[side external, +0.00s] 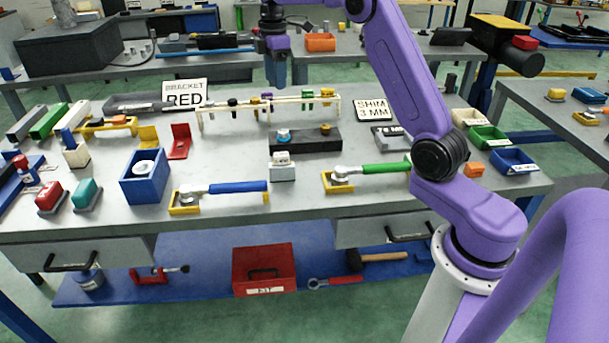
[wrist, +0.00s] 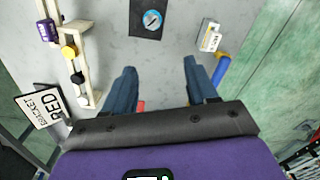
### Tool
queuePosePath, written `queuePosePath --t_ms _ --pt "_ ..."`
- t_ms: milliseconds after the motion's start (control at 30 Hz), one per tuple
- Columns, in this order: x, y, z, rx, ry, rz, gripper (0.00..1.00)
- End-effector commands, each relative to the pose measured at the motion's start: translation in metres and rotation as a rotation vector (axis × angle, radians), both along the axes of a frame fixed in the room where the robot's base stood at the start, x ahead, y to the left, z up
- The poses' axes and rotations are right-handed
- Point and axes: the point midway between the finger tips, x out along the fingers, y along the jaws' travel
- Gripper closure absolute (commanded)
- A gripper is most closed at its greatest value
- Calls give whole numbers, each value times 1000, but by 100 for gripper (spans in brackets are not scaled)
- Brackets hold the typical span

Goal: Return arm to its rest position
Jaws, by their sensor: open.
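My purple arm reaches over the workbench (side external: 235,215) from the right. My gripper (side external: 280,82) points down, open, high over the back half of the bench. In the wrist view my gripper (wrist: 160,75) shows two blue fingers spread apart with only grey benchtop between their tips. It holds nothing. A bit of something red shows beside the left finger, mostly hidden.
A cream rack (side external: 235,108) stands along the bench's back, beside the BRACKET RED sign (side external: 185,94). A black block (side external: 305,141), a blue box (side external: 145,182), blue-handled (side external: 238,187) and green-handled (side external: 385,168) tools, and coloured bins (side external: 489,138) lie around.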

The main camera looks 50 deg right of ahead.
Motion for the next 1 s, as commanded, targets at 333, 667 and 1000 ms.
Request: queuePosePath --t_ms 333,667,1000 --pt "-60 112 7 1 -8 -1 43" --pt "-162 185 0 6 -15 -10 43" --pt "-285 206 -19 15 -19 -19 43"
